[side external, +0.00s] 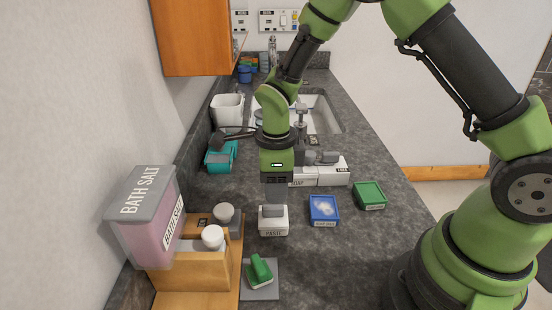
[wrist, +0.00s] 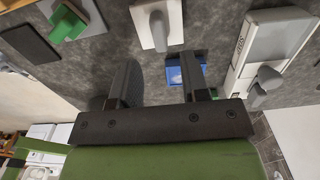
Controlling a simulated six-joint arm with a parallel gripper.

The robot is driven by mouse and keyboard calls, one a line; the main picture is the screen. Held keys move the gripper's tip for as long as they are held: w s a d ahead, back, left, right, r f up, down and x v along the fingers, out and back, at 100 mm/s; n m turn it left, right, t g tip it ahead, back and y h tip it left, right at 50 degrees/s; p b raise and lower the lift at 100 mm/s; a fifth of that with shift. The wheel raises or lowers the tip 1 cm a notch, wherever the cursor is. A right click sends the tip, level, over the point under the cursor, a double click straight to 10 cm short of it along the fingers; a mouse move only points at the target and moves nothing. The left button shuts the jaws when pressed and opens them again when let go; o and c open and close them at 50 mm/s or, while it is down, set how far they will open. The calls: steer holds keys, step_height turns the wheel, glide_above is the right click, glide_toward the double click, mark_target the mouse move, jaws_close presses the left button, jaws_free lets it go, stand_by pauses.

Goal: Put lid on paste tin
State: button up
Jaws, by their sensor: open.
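A small white tin (side external: 273,228) with a label that seems to read PASTE stands on the counter in the side view. A grey block like a handle sits on its top. In the wrist view the white tin (wrist: 146,30) with its grey handle is ahead of the fingers. I cannot tell whether that top is a separate lid. A green piece with a raised grip (side external: 260,270) rests on a grey pad (side external: 263,293); it also shows in the wrist view (wrist: 66,22). My gripper (wrist: 160,74) is open and empty, above the counter near the white tin.
A blue tin with white contents (side external: 323,207) and a green tin (side external: 370,195) stand to the right. A wooden rack (side external: 196,275) and bath salt box (side external: 148,215) crowd the left. The right front counter is clear.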

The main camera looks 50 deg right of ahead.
mark_target(277, 207)
steer(key=s+d+r+n+t, duration=0.1)
steer(key=s+r+n, duration=0.25)
steer(key=r, duration=0.25)
steer(key=s+r+n+t+y, duration=0.1)
steer(key=s+r+n, duration=0.1)
steer(key=r+n, duration=0.3)
steer(key=s+d+r+n+t, duration=0.1)
steer(key=s+r+n+t, duration=0.15)
steer(key=r, duration=0.55)
steer(key=s+r+n+t+y, duration=0.1)
steer(key=s+r+n+t, duration=0.1)
steer(key=s+n, duration=0.7)
steer(key=shift+r+n+t, duration=0.35)
steer(key=shift+r+n, duration=0.15)
steer(key=shift+n, duration=1)
steer(key=shift+s, duration=0.1)
